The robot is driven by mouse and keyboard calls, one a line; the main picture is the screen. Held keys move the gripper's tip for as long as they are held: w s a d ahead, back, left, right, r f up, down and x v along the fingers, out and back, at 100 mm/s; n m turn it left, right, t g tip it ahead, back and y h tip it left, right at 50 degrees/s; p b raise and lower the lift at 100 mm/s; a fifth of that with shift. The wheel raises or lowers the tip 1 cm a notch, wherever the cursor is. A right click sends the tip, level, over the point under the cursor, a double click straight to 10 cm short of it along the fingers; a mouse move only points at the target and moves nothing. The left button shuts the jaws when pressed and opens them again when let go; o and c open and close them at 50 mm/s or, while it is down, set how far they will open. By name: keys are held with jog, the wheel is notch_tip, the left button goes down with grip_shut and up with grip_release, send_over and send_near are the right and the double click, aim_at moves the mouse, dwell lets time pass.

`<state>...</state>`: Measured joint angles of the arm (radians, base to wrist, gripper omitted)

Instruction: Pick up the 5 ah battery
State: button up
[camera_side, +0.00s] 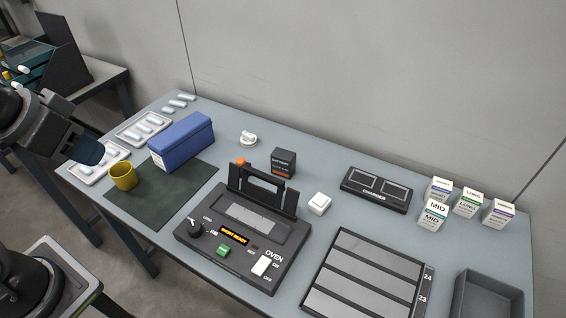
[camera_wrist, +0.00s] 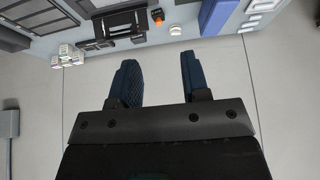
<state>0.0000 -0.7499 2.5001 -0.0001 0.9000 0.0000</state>
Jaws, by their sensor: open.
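A small dark box with an orange label, which looks like the battery (camera_side: 283,162), stands on the table behind the oven; its print is too small to read as 5 Ah. In the wrist view a dark block (camera_wrist: 137,40) near the orange knob appears to be the same box. My gripper (camera_wrist: 157,62) is open and empty, its two blue fingers apart. In the side view my gripper (camera_side: 90,151) is at the far left, above the table's left end and well away from the box.
The oven (camera_side: 215,238) with a raised black frame stands in front of the box. A charger (camera_side: 377,190), white block (camera_side: 319,203), several small cartons (camera_side: 468,201), blue case (camera_side: 181,141), yellow mug (camera_side: 123,177), slotted tray (camera_side: 368,275) and grey bin (camera_side: 487,298) share the table.

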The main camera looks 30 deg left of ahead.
jog(key=o, duration=0.6)
jog(key=shift+c, duration=0.2)
jog(key=w+d+r+m+g, duration=0.1)
jog(key=w+r+m, duration=0.15)
jog(key=w, duration=0.55)
jog(key=w+d+r+m+g, duration=0.1)
jog(key=w+r+m, duration=0.15)
jog(key=w, duration=0.45)
jog(key=m+g, duration=0.4)
jog(key=m, duration=0.8)
send_over(282, 151)
notch_tip(282, 151, down, 22)
jog(key=r, duration=0.1)
notch_tip(282, 151, down, 8)
jog(key=shift+f, duration=0.2)
jog(key=shift+s+d+f, duration=0.1)
jog(key=shift+d+f, duration=0.05)
jog(key=shift+f, duration=0.85)
jog(key=shift+s+d+f, duration=0.1)
jog(key=shift+s+f, duration=0.05)
jog(key=shift+f, duration=0.85)
jog(key=shift+s+d+f, duration=0.1)
jog(key=shift+d+f, duration=0.05)
jog(key=shift+f, duration=0.85)
